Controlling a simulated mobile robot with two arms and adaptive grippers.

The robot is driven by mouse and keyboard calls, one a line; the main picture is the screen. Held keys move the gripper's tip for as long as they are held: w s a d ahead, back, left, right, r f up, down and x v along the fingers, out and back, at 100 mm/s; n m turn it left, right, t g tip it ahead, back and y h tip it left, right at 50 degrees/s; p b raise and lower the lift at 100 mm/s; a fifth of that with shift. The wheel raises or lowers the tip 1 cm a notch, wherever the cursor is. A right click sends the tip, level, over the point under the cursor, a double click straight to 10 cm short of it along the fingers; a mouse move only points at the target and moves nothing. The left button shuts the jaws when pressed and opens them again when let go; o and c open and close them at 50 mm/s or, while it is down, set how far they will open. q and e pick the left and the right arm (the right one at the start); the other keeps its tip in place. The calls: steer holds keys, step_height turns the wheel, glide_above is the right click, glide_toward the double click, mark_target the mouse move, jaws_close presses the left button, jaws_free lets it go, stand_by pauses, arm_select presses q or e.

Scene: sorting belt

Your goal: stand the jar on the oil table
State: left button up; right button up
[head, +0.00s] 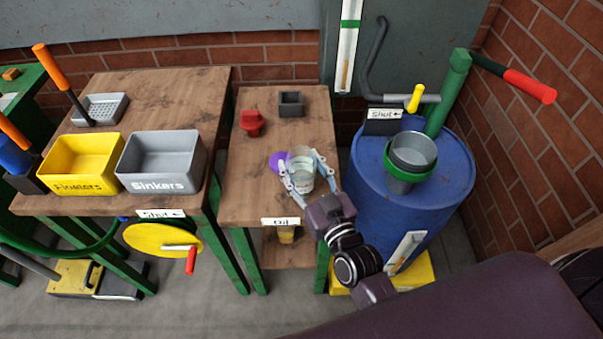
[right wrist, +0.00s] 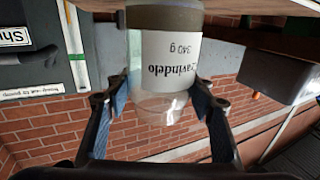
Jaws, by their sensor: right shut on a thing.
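The clear jar (head: 300,168) is between the fingers of my right gripper (head: 306,178), over the front right part of the oil table (head: 245,180). My right gripper is shut on it. In the right wrist view the jar (right wrist: 165,60) shows a white label with black print and a grey-brown band at the top of the picture; a finger (right wrist: 160,105) is on each side. I cannot tell whether the jar touches the table top. The table carries an "Oil" sign on its front edge. My left gripper is not in view.
A purple round thing (head: 279,162) is close beside the jar's left. A red piece (head: 252,122) and a dark square box (head: 291,103) stand farther back on the oil table. A blue drum (head: 445,185) with a grey cup (head: 412,152) is to the right. The sinkers bin (head: 160,178) is left.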

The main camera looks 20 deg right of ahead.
steer(key=shift+f, duration=0.35)
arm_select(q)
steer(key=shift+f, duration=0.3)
arm_select(e)
steer(key=shift+r, duration=0.15)
steer(key=o, duration=1.4)
steer(key=shift+f, duration=0.2)
steer(key=shift+r, duration=0.1)
